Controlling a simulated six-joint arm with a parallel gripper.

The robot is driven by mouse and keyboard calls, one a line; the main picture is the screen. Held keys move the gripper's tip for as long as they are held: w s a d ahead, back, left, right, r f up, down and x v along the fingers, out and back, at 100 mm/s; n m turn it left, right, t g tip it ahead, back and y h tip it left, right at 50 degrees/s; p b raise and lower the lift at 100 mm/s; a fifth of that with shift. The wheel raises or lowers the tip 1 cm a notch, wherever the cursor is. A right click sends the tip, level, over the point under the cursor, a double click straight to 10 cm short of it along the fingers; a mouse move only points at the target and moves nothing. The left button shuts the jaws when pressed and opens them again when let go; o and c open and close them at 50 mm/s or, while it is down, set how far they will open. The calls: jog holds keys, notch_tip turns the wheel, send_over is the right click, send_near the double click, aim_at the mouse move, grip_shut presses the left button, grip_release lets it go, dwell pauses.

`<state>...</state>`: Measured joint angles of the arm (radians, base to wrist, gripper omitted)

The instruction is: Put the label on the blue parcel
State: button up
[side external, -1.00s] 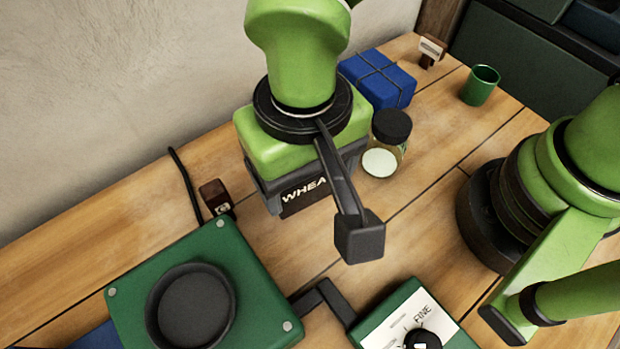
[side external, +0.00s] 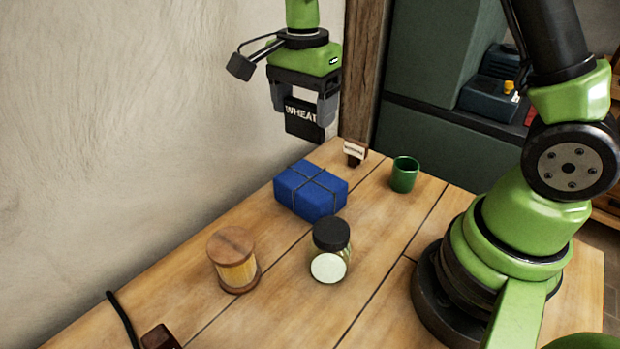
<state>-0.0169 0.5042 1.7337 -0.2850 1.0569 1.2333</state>
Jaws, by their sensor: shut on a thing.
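My gripper (side external: 304,112) is shut on a dark label (side external: 301,128) that reads "WHEAT" in white letters. It holds the label upright in the air, above and a little behind the blue parcel as seen in the side external view. The label is apart from the parcel. The blue parcel (side external: 297,197) is a box tied with dark string, resting on the wooden table near the wall. Its top carries no label.
A jar with a black lid (side external: 331,235) and a wooden-capped cylinder (side external: 233,258) stand in front of the parcel on the table (side external: 340,312). A green cup (side external: 404,175) and a small sign on a block (side external: 354,152) stand behind. A wall rises at the left.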

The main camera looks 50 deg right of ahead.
jog(key=shift+m, duration=0.4)
jog(key=shift+d+f, duration=0.25)
jog(key=shift+f, duration=1.35)
jog(key=shift+d+f, duration=0.25)
jog(key=shift+f, duration=1.4)
jog(key=shift+d+f, duration=0.25)
jog(key=shift+f, duration=1.35)
jog(key=shift+f, duration=0.2)
jog(key=o, duration=0.9)
jog(key=shift+r, duration=0.15)
